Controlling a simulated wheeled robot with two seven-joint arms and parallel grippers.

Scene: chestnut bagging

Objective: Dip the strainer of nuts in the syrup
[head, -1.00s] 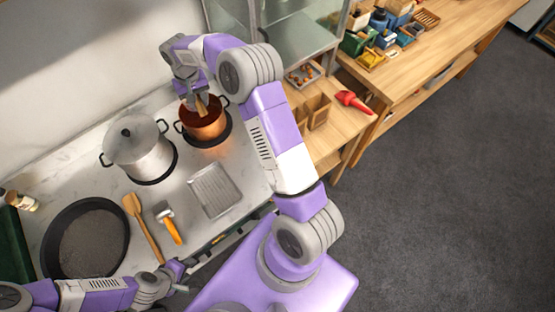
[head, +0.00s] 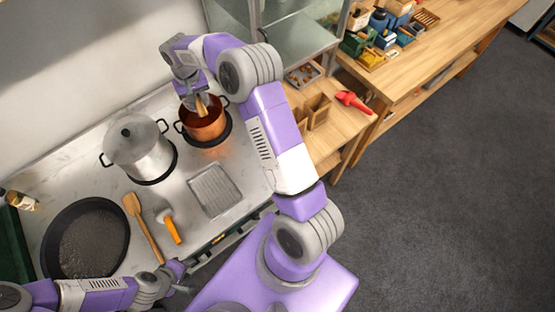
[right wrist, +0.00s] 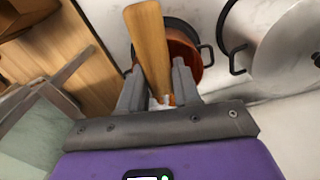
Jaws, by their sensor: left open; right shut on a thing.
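The copper pot (head: 205,125) stands at the back right of the counter, and it also shows in the right wrist view (right wrist: 183,52). My right gripper (head: 198,100) is above the pot, shut on the strainer's wooden handle (right wrist: 150,45). The handle points down toward the pot in the head view. The strainer's basket and the nuts are hidden, and the syrup surface can hardly be made out. My left gripper (head: 184,277) is open and empty, low at the counter's front edge, well away from the pot.
A lidded steel pot (head: 138,150) stands just left of the copper pot. A metal tray (head: 215,190), a wooden spatula (head: 143,222), an orange-handled tool (head: 170,228) and a dark pan (head: 85,240) lie in front. A red scoop (head: 353,101) lies on the wooden table to the right.

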